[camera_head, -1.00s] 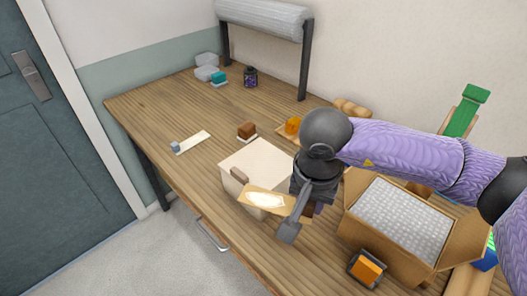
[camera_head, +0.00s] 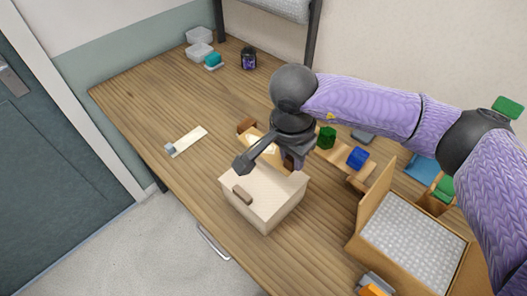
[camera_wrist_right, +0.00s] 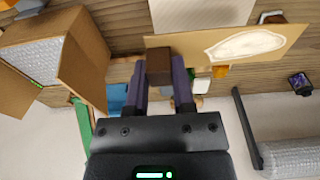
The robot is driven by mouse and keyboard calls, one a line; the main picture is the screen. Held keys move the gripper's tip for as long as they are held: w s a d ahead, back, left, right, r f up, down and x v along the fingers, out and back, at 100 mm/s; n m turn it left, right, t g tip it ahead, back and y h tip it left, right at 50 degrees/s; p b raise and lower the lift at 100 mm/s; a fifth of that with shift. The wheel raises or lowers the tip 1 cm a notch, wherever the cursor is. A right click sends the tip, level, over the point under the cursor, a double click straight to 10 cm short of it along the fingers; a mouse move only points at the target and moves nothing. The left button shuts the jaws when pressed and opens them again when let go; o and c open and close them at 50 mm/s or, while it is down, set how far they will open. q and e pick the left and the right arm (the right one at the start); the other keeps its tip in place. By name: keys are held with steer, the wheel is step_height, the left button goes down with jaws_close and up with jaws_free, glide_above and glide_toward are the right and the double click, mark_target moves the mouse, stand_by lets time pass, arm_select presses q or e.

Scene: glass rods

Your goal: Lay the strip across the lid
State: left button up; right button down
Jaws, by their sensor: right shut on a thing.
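The cream box has a pale lid (camera_head: 284,187) with a brown handle (camera_head: 242,194) near its front edge. My right gripper (camera_head: 291,161) is shut on the brown block (camera_wrist_right: 158,65) of a tan strip (camera_wrist_right: 228,46) bearing a white oval patch. In the head view the strip (camera_head: 262,146) is partly hidden by the gripper and appears over the lid's far side. In the right wrist view the lid (camera_wrist_right: 200,14) shows beyond the strip. I cannot tell whether strip and lid touch. My left gripper is not in view.
A white strip (camera_head: 189,141) with a grey-blue block lies on the table's left. A cardboard box (camera_head: 376,218) with bubble wrap stands at right, near green (camera_head: 327,138) and blue (camera_head: 358,157) blocks. The left tabletop is mostly clear.

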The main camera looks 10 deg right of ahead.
mark_target(288, 190)
steer(key=shift+w+f, duration=0.55)
steer(key=f, duration=0.6)
steer(key=f+b, duration=0.1)
steer(key=f, duration=0.2)
steer(key=shift+s, duration=0.3)
steer(key=shift+c, duration=2.3)
jaws_free()
steer(key=r, duration=0.8)
steer(key=s+a+r+p, duration=0.1)
steer(key=r, duration=0.3)
steer(key=shift+a+r, duration=0.1)
